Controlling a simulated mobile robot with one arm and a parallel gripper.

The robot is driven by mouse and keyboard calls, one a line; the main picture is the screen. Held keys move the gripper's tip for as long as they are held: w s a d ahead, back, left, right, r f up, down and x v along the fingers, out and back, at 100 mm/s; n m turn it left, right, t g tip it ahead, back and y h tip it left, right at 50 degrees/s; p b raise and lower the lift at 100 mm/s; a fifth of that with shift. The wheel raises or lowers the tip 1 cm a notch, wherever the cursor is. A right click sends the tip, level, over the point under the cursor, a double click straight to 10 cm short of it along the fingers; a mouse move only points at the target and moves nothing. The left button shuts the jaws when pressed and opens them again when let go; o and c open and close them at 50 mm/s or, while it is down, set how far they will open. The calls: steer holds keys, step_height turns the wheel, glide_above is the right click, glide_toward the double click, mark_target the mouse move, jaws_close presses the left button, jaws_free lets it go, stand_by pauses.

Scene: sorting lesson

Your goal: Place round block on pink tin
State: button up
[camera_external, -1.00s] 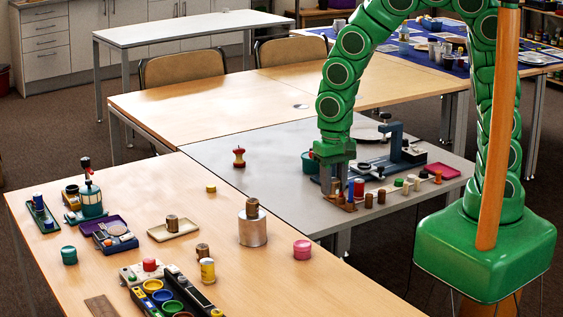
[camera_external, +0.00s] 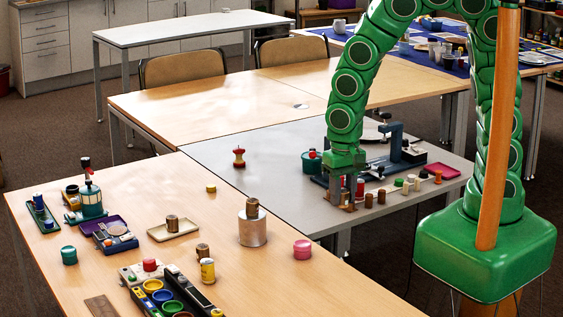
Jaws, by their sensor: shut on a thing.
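The pink tin (camera_external: 302,250) stands upright near the right edge of the wooden front table, with nothing on its top. My gripper (camera_external: 348,203) is down at the near edge of the grey table, behind and to the right of the tin. It is shut on a small block mostly hidden by the fingers; its shape is hard to make out. A red cylinder (camera_external: 360,188) shows right beside the fingers. I cannot tell which piece here is the round block.
Small brown cylinders (camera_external: 369,200) and other pegs stand in a row right of my gripper. A teal pot (camera_external: 310,163) and a dark blue clamp device (camera_external: 395,150) stand behind.

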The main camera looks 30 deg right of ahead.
steer(key=w+a+f, duration=0.2)
steer(key=w+a, duration=0.1)
glide_above(303, 243)
steer(key=s, duration=0.1)
steer(key=f, duration=0.2)
steer(key=d+f, duration=0.1)
steer(key=f, duration=0.1)
steer(key=shift+f, duration=0.25)
steer(key=shift+w+a+f, duration=0.45)
steer(key=shift+a+f, duration=0.1)
steer(key=shift+f, duration=1.7)
steer(key=o, duration=1)
steer(key=shift+f, duration=0.1)
step_height(303, 243, up, 12)
